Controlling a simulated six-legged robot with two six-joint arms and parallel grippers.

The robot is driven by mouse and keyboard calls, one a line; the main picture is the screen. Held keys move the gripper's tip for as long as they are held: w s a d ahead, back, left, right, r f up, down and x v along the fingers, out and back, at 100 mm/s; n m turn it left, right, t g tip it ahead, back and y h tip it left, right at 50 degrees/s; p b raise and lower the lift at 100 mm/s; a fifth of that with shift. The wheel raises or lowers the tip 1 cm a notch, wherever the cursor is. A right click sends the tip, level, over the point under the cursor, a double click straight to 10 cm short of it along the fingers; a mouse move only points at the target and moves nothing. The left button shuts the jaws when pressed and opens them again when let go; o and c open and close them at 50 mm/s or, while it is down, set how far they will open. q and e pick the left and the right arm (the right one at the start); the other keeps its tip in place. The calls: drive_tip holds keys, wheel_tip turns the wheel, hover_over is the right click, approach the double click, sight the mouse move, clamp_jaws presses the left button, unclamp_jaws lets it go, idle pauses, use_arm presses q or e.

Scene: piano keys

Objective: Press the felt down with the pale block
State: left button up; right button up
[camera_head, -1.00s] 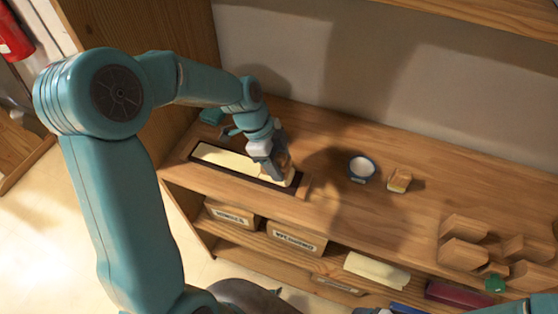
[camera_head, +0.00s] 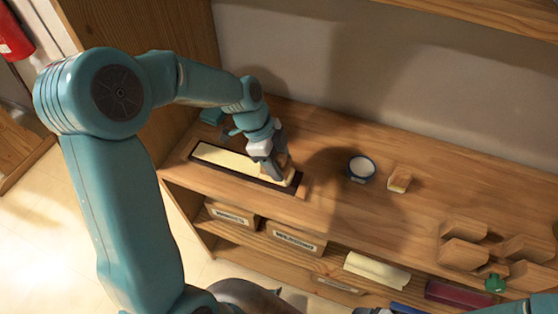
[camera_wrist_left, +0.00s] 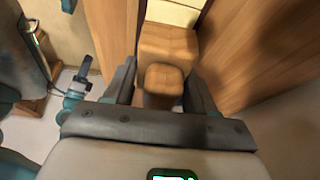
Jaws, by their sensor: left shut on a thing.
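The pale felt (camera_head: 225,158) lies as a long cream strip in a dark-edged recess at the left of the wooden bench top. My left gripper (camera_head: 276,171) is at the right end of this strip. It is shut on the pale block (camera_head: 290,178), which sits low at that end. In the left wrist view the block (camera_wrist_left: 167,45) shows as pale wood, with its knob (camera_wrist_left: 164,78) between the fingers. The felt (camera_wrist_left: 172,12) continues beyond it. The block's underside is hidden, so I cannot tell how firmly it touches. My right gripper is not in view.
Wooden holders (camera_head: 465,252) are farther right. Labelled boxes (camera_head: 296,238) and a cream roll (camera_head: 376,271) are on the shelf below. The bench behind the bowl is clear.

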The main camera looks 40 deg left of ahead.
use_arm(q)
drive_tip(key=shift+s, duration=0.1)
drive_tip(key=shift+r+p, duration=2)
drive_tip(key=shift+r, duration=1.2)
drive_tip(key=shift+r+p, duration=0.5)
drive_tip(key=shift+r, duration=0.35)
drive_tip(key=shift+f, duration=0.1)
